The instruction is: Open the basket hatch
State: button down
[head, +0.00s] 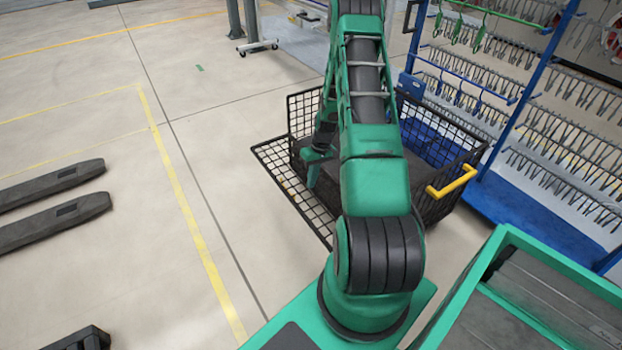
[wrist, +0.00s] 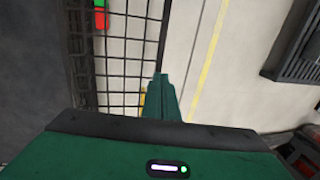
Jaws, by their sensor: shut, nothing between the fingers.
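The black wire basket (head: 436,205) stands on the floor beyond my base, partly hidden behind my arm. It has a yellow handle (head: 452,182) on its right side. A mesh panel, the hatch (head: 280,172), sticks out from the basket's left side, folded down and outward. The hatch also shows in the wrist view (wrist: 128,68) as a dark grid over the pale floor. My gripper (head: 312,184) is above the hatch near the basket's left side. In the wrist view my gripper's green fingers (wrist: 160,82) are together and empty, beside the hatch's outer edge. Whether they touch it I cannot tell.
A blue rack with many metal hooks (head: 565,150) stands right of the basket. A green-rimmed bin (head: 490,262) is at the lower right. Two dark forks (head: 60,205) lie at the left.

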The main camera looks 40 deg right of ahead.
jog(key=x, duration=0.9)
jog(key=shift+w+f, duration=0.1)
jog(key=shift+f, duration=0.25)
jog(key=shift+f, duration=0.1)
